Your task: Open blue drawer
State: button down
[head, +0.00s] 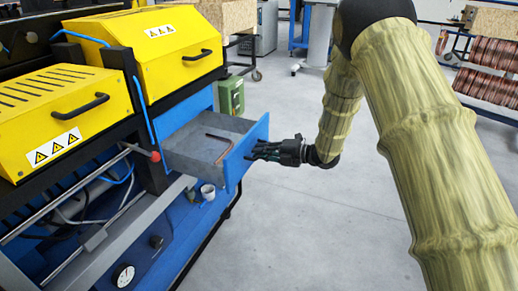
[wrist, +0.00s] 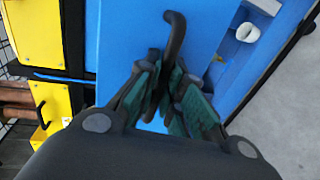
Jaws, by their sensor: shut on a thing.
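The blue drawer (head: 243,150) is pulled out from the blue machine in the head view. Its grey inside shows, with a bent copper tube (head: 215,140) lying in it. My gripper (head: 258,151) is at the drawer's outer front face. In the wrist view, the drawer's blue front (wrist: 130,40) fills the middle, with a dark curved handle (wrist: 175,35) on it. My gripper (wrist: 168,95) has its green-padded fingers around the near part of the handle and is shut on it. The handle is hidden by my gripper in the head view.
Yellow covers (head: 178,50) with black handles sit on the machine left of the drawer. The grey floor to the right is clear.

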jog(key=shift+s+d, duration=0.2)
jog(key=c, duration=1.5)
grip_release()
jog(key=v, duration=1.2)
jog(key=shift+d+f, duration=0.1)
